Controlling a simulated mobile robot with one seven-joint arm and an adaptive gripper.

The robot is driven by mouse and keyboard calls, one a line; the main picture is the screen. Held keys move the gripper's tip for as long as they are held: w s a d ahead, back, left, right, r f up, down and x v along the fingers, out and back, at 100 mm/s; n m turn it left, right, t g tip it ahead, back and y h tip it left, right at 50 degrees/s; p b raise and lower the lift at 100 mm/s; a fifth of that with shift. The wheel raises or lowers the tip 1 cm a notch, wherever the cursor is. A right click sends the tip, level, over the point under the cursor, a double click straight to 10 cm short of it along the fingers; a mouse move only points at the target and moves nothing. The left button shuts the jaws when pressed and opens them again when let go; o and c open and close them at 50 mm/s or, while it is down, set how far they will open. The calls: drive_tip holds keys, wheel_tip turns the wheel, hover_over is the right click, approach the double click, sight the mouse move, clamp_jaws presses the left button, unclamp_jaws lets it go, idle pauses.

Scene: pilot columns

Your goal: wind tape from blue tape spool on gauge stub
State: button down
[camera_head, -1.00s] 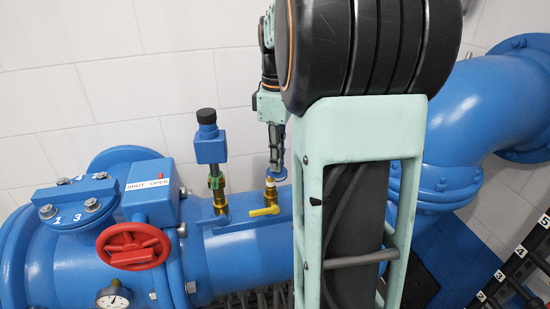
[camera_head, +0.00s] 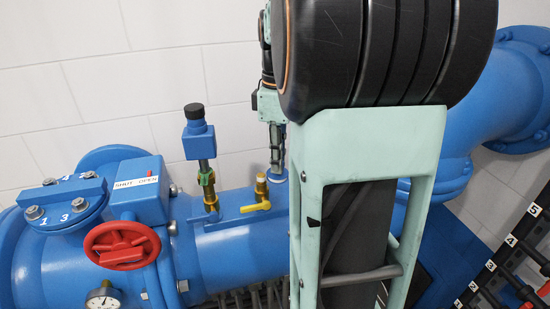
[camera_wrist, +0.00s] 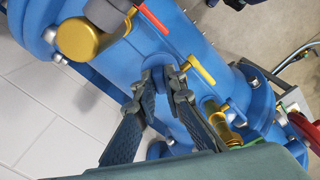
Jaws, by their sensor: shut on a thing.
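My gripper (camera_head: 276,160) hangs above the blue pipe, just right of the brass gauge stub (camera_head: 261,186) with its yellow lever. It is shut on the blue tape spool (camera_head: 278,175), a small blue disc at its fingertips, close beside the stub. In the wrist view my gripper (camera_wrist: 164,84) shows both dark fingers reaching toward the pipe. The spool is hard to tell from the blue pipe in that view. I cannot tell whether any tape is on the stub or whether the spool touches it.
A blue box with a black cap (camera_head: 198,130) stands on a brass fitting left of the stub. A red handwheel (camera_head: 122,246), a pressure gauge (camera_head: 103,299) and a blue SHUT/OPEN box (camera_head: 138,200) are further left. A numbered black rack (camera_head: 510,255) stands at the right.

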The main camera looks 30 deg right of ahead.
drive_tip(key=shift+a, duration=0.1)
drive_tip(key=shift+s+a+b, duration=0.3)
drive_tip(key=shift+s+a, duration=0.2)
drive_tip(key=shift+s, duration=0.35)
drive_tip(key=shift+s+a, duration=0.45)
drive_tip(key=shift+a, duration=0.4)
drive_tip(key=shift+a+b, duration=0.3)
drive_tip(key=shift+a, duration=0.7)
